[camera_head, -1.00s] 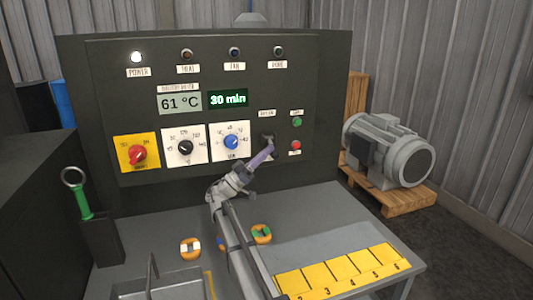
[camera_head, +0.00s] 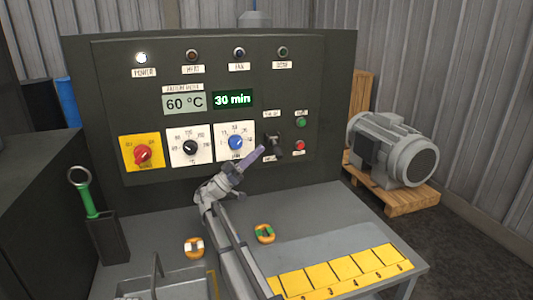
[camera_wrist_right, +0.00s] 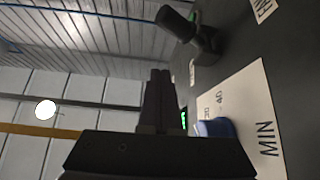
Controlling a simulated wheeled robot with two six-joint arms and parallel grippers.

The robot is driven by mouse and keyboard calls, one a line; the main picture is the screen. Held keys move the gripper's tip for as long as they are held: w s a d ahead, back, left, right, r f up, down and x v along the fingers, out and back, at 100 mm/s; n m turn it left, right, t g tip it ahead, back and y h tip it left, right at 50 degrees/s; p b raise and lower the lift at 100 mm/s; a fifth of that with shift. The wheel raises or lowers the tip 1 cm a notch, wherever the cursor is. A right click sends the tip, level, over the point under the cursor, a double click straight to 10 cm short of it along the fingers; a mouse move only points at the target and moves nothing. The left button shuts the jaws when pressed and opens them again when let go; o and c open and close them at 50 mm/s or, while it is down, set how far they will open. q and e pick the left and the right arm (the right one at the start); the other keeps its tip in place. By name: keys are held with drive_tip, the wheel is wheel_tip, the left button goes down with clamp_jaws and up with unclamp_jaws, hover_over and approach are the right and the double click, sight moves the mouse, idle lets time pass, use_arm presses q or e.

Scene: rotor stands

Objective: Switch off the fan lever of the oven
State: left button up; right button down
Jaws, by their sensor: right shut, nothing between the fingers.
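The dark fan lever (camera_head: 273,142) sits on the oven's control panel, right of the blue-knob timer dial (camera_head: 236,143). In the right wrist view the black lever (camera_wrist_right: 190,35) sticks out from the panel near the top. My right gripper (camera_head: 260,151) is shut and empty, just left of and below the lever in the head view. Its closed fingers (camera_wrist_right: 160,78) show in the wrist view, with a gap between them and the lever. The fan lamp (camera_head: 239,53) looks dark. My left gripper is out of view.
A green button (camera_head: 301,122) and a red button (camera_head: 300,146) are right of the lever. The power lamp (camera_head: 141,58) is lit. Two small rings, a holder with a green-handled tool (camera_head: 88,200) and a yellow numbered strip (camera_head: 330,275) are on the bench.

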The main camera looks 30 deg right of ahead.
drive_tip(key=shift+w+a+f+b, duration=0.35)
drive_tip(key=shift+w+a+f, duration=0.1)
drive_tip(key=shift+a, duration=0.2)
drive_tip(key=shift+w+a+f+b, duration=0.4)
drive_tip(key=shift+a+f, duration=0.1)
drive_tip(key=shift+a, duration=0.15)
drive_tip(key=shift+w+a+f+b, duration=0.35)
drive_tip(key=shift+a+f, duration=0.1)
drive_tip(key=shift+a, duration=0.2)
